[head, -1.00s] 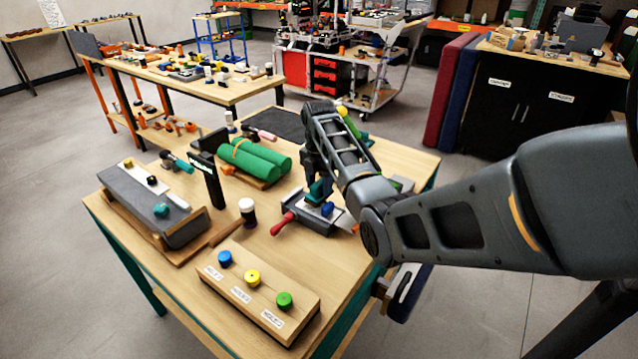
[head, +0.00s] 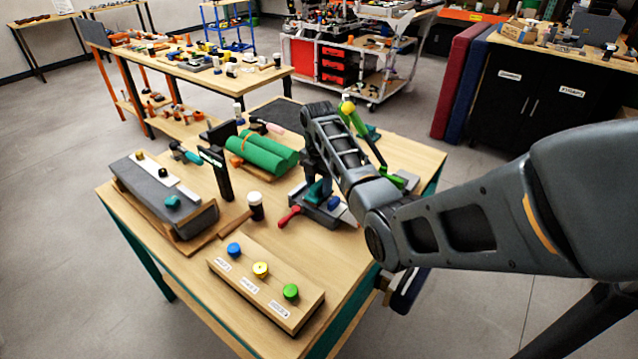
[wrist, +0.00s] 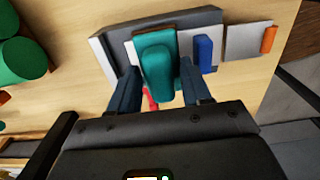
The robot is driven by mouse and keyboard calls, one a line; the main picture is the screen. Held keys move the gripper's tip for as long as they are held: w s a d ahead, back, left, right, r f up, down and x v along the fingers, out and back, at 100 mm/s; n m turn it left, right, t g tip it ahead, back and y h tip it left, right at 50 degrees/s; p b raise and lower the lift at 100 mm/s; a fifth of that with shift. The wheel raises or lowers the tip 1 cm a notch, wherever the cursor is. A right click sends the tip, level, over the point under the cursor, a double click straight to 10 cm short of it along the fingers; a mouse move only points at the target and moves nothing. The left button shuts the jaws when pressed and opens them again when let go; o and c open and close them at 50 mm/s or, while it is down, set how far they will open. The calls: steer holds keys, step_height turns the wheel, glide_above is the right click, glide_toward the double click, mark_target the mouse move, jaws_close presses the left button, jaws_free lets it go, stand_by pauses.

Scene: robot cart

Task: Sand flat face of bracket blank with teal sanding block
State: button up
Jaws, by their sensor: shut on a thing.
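The teal sanding block (wrist: 156,62) is between the two fingers of my gripper (wrist: 160,95) in the wrist view. In the head view the teal block (head: 318,190) shows below my gripper (head: 316,178). My gripper is shut on it. The block sits over a pale flat plate, which looks like the bracket blank (wrist: 122,50), at a grey vise-like fixture (wrist: 195,20). Whether block and plate touch is hard to tell. A blue piece (wrist: 203,52) stands just right of the block. A red handle (head: 288,216) sticks out of the fixture.
Green rolls (head: 262,152) lie left of the fixture. A wooden block with blue, yellow and green knobs (head: 265,295) is at the front. A mallet (head: 255,205) and a grey sloped stand (head: 150,192) are on the left. A light plate with an orange end (wrist: 268,40) lies right.

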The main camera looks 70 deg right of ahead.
mark_target(312, 188)
steer(key=shift+f, duration=0.6)
stand_by(2.0)
steer(key=shift+a, duration=0.1)
steer(key=shift+w+a, duration=0.2)
steer(key=shift+a, duration=0.55)
steer(key=shift+w+a, duration=0.15)
steer(key=shift+a, duration=0.6)
steer(key=shift+d, duration=0.2)
steer(key=shift+s+d+r+b, duration=0.1)
steer(key=shift+s+d+b, duration=0.1)
steer(key=shift+d, duration=0.5)
steer(key=shift+s+d+f+b, duration=0.1)
steer(key=shift+s+d+b, duration=0.05)
steer(key=shift+d, duration=0.6)
steer(key=shift+s+d+r+b, duration=0.1)
steer(key=shift+s+d+b, duration=0.1)
steer(key=shift+d, duration=0.5)
steer(key=shift+s+d+b, duration=0.15)
steer(key=shift+d+b, duration=0.2)
steer(key=shift+d, duration=0.55)
